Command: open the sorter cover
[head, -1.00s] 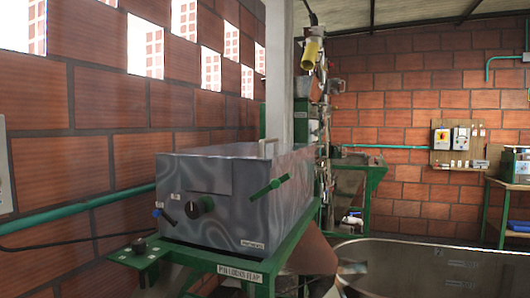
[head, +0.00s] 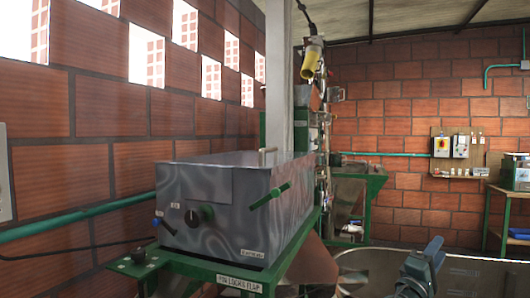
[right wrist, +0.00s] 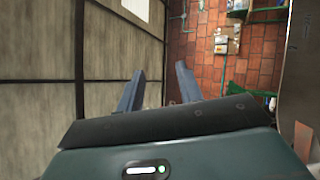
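A grey metal box (head: 222,203), which I take to be the sorter, stands on a green frame (head: 190,268) left of centre in the head view. Its front carries a black knob (head: 206,213), a blue-tipped lever and a green lever (head: 270,195). I cannot tell a separate cover from the box top. My right gripper (head: 420,268) is low at the right in the head view, apart from the box. In the right wrist view its two fingers (right wrist: 160,75) are spread and empty. My left gripper is not in view.
A large metal tub (head: 475,272) lies at the lower right, behind my right gripper. A brick wall with a teal pipe (head: 75,219) runs along the left. A green-framed machine (head: 358,190) and a side table (head: 515,190) stand farther back.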

